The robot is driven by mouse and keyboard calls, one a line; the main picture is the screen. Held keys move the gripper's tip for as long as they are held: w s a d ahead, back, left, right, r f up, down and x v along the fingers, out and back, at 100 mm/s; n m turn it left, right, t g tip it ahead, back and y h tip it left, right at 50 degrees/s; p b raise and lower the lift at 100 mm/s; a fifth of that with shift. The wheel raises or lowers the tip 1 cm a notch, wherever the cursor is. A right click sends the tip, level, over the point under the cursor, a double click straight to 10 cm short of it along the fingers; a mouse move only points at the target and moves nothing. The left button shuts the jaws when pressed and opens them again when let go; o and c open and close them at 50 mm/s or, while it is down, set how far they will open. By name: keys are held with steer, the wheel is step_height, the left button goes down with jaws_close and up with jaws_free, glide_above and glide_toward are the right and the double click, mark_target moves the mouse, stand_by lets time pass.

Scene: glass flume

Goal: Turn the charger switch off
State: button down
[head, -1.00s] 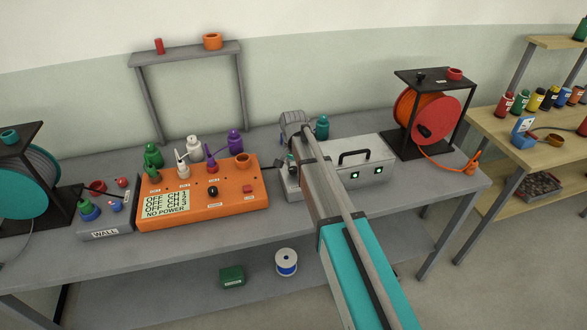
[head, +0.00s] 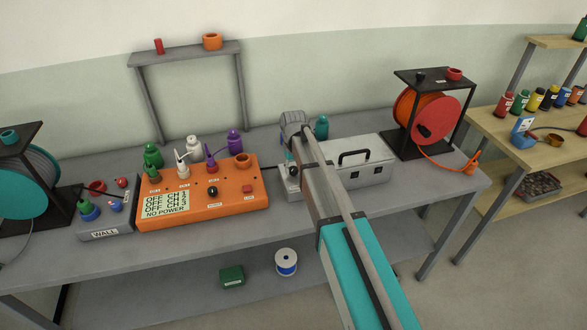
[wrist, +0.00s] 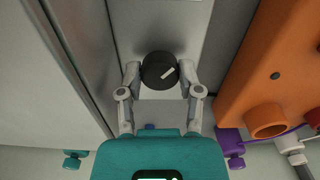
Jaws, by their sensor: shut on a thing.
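The charger switch is a round black knob (wrist: 158,70) with a white pointer mark that lies at a slant in the wrist view. It sits on a narrow grey panel (head: 291,188) beside the grey charger case (head: 372,172). The case has a black handle on top and two small front lamps, both dark. My gripper (wrist: 160,74) is shut on the knob, one finger on each side of it. In the head view my own arm covers part of the charger and most of the gripper.
An orange control box (head: 228,203) with several plugs stands close on the left in the head view. Its display reads OFF and NO POWER. An orange cable reel (head: 428,112) stands right of the charger. The bench front (head: 215,239) is clear.

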steer(key=n, duration=0.4)
steer(key=shift+n, duration=2)
steer(key=shift+c, duration=1.3)
jaws_free()
